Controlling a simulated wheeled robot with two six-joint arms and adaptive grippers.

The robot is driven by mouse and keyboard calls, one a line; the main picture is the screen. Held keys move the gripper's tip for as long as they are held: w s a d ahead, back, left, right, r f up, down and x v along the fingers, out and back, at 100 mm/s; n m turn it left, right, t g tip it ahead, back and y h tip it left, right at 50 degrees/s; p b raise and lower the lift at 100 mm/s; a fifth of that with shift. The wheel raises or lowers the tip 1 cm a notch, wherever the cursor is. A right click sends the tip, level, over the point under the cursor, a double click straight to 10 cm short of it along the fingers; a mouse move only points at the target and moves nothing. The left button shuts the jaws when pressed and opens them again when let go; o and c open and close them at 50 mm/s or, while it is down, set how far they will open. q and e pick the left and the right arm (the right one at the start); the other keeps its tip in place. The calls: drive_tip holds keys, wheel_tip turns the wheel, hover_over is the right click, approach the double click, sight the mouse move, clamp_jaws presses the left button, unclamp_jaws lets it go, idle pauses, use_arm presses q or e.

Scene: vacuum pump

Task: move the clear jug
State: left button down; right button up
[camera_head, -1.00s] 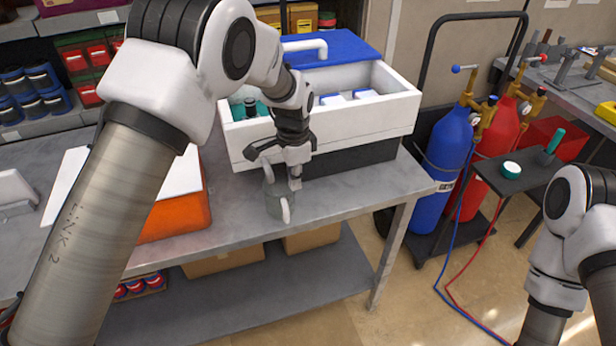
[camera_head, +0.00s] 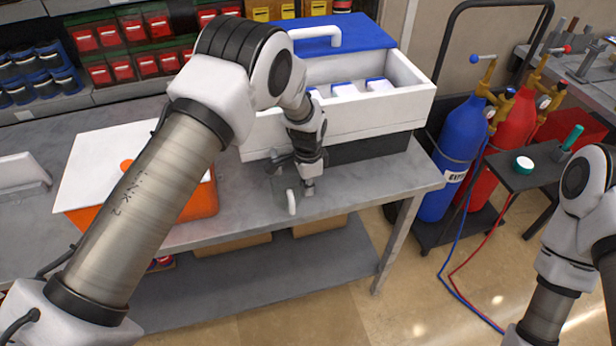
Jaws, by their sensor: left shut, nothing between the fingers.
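The clear jug (camera_head: 281,202) stands on the grey workbench (camera_head: 338,187) near its front edge, in front of the white cooler box. It is see-through and faint; its pale handle (camera_head: 292,202) shows best. My left gripper (camera_head: 308,187) points down right at the jug's top, overlapping its upper part in the head view. It is shut with nothing held. Whether its fingers touch the jug cannot be told. My right gripper is out of view; only my right arm shows at the right edge.
The white cooler box (camera_head: 385,110) with a blue lid (camera_head: 345,42) stands close behind the jug. An orange box (camera_head: 203,200) with a white lid is to the left. Blue (camera_head: 462,140) and red (camera_head: 512,130) gas cylinders stand right of the bench.

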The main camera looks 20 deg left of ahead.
use_arm(q)
drive_tip(key=shift+s, duration=0.1)
drive_tip(key=shift+s+a+f, duration=0.1)
drive_tip(key=shift+s+a, duration=0.25)
drive_tip(key=shift+a, duration=0.35)
drive_tip(key=shift+s+a, duration=0.2)
drive_tip(key=shift+s, duration=0.05)
drive_tip(key=shift+w+r+p, duration=0.1)
drive_tip(key=shift+r+p, duration=0.2)
drive_tip(key=shift+p, duration=0.05)
wheel_tip(320, 180, up, 9)
drive_tip(key=p, duration=0.6)
drive_tip(key=shift+r+p, duration=0.4)
drive_tip(key=shift+p, duration=0.05)
drive_tip(key=shift+f, duration=0.1)
